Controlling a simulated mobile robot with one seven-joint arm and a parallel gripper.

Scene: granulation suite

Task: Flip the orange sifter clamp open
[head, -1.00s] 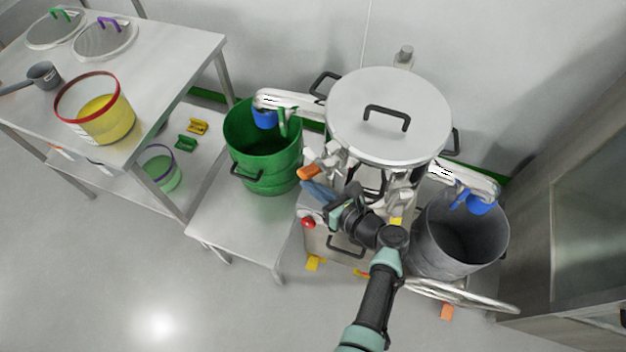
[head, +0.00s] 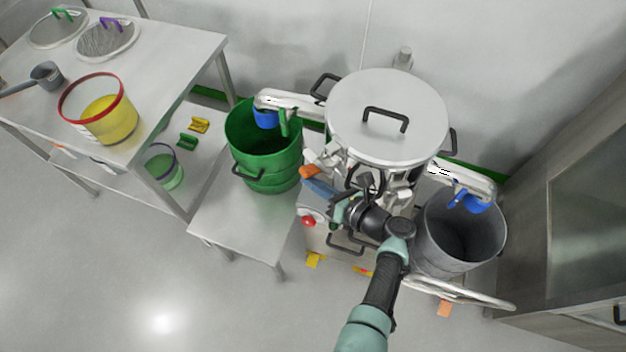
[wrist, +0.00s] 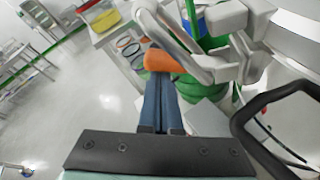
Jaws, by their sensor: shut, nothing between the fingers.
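The orange sifter clamp handle (head: 310,172) sits on the front left of the round sifter (head: 385,115), below its lid. In the wrist view the orange handle (wrist: 164,61) lies right at the tips of my gripper (wrist: 163,80), joined to a grey metal clamp linkage (wrist: 205,62). My gripper (head: 312,182) has blue fingers, shut with nothing between them. The fingertips are against or just short of the orange handle; I cannot tell if they touch. The underside of the handle is hidden by the fingers.
A green drum (head: 262,150) stands left of the sifter and a grey bin (head: 462,235) stands right. A red button (head: 309,222) is on the sifter base. A black handle (wrist: 285,120) is close on the wrist view's right. A steel table (head: 165,45) is at left.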

